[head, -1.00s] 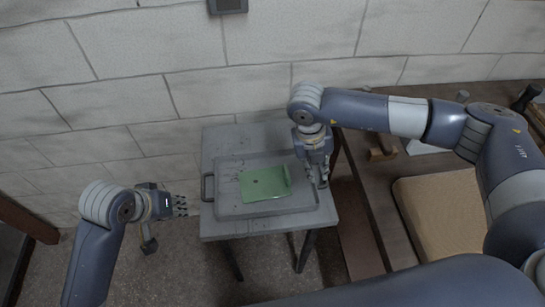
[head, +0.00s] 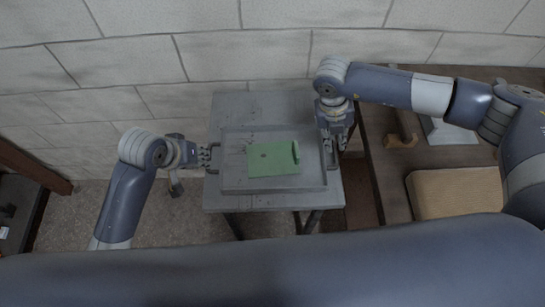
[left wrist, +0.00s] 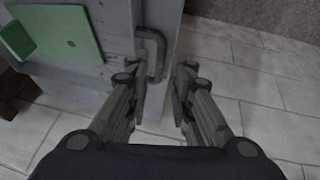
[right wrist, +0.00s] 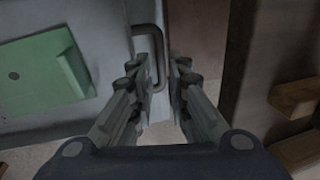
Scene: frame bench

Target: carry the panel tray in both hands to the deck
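The grey panel tray (head: 232,181) lies on a small grey table, with a flat green panel (head: 271,158) in it. My left gripper (head: 208,158) is open at the tray's left handle. In the left wrist view the dark handle (left wrist: 158,55) stands just ahead of and between the open fingers (left wrist: 163,72). My right gripper (head: 333,148) points down at the tray's right edge. In the right wrist view its open fingers (right wrist: 162,75) are at the right handle (right wrist: 150,32), which reaches between the fingertips. Neither gripper is closed on a handle.
The grey table (head: 245,103) stands against a pale block wall (head: 200,55). At right is a brown bench (head: 378,165) with a tan pad (head: 445,193) and a wooden-handled tool (head: 404,130). Open floor (head: 175,220) lies left of the table.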

